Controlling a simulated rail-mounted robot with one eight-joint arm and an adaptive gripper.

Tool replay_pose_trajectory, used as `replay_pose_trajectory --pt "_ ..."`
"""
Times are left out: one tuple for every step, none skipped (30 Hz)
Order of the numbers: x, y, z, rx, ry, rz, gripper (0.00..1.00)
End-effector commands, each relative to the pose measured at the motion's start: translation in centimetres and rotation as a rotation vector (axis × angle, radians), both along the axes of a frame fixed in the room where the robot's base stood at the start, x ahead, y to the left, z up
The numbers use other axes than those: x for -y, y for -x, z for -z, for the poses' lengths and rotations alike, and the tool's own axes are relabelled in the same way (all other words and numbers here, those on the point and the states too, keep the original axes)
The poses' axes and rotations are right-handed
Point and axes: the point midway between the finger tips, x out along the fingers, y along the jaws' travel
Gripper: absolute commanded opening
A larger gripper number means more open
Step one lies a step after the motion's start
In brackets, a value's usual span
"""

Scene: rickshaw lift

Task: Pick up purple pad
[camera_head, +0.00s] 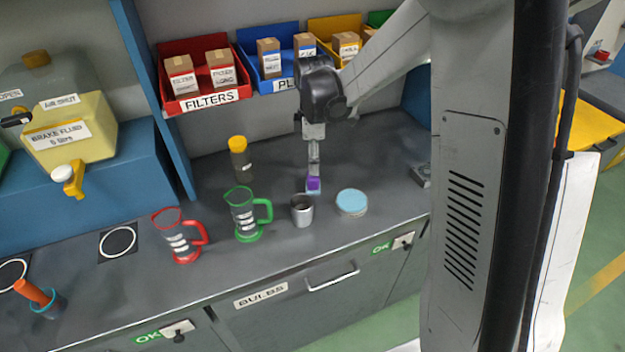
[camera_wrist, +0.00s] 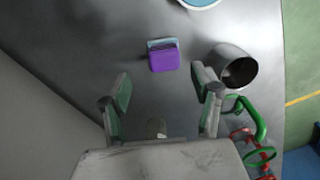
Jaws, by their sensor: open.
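The purple pad (camera_head: 313,184) is a small block with a light blue layer along one side. It shows on the grey worktop, just below my gripper (camera_head: 314,165) in the head view. In the wrist view the pad (camera_wrist: 164,60) is ahead of my gripper (camera_wrist: 160,88), beyond the fingertips and roughly centred between them. The two fingers are spread apart with nothing between them. I cannot tell the exact height of the fingertips above the worktop.
A metal cup (camera_head: 302,211) stands close to the pad, with a blue-lidded tin (camera_head: 352,203) to its right. A green-handled jug (camera_head: 243,214), a red-handled jug (camera_head: 178,236) and a yellow-capped bottle (camera_head: 239,158) stand to the left. Part bins (camera_head: 203,100) hang behind.

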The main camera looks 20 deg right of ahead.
Motion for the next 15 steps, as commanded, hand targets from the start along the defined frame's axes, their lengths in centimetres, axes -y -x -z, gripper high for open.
replay_pose_trajectory --pt "0.0 0.0 0.5 0.000 0.000 0.000 0.60" --pt "0.0 0.0 0.8 0.000 0.000 0.000 0.60" --pt "0.0 0.0 1.1 0.000 0.000 0.001 0.60" --pt "0.0 0.1 1.3 0.001 0.000 0.001 0.60" --pt "-0.1 0.1 1.5 0.001 0.000 0.001 0.60" --pt "-0.1 0.2 1.9 0.001 0.000 0.001 0.60" --pt "-0.1 0.2 2.1 0.001 0.000 0.001 0.60" --pt "-0.1 0.3 2.5 0.001 0.000 0.001 0.60" --pt "-0.2 0.4 3.0 0.001 0.000 0.001 0.60" --pt "-0.2 0.5 3.4 0.001 0.000 0.001 0.60" --pt "-0.2 0.6 3.8 0.001 0.000 0.001 0.60" --pt "-0.3 0.7 4.3 0.001 0.000 0.001 0.60" --pt "-0.3 0.6 4.7 0.001 0.000 0.001 0.60" --pt "-0.3 0.6 5.1 0.001 0.000 0.002 0.60" --pt "-0.2 0.6 5.4 0.001 0.000 0.002 0.60"
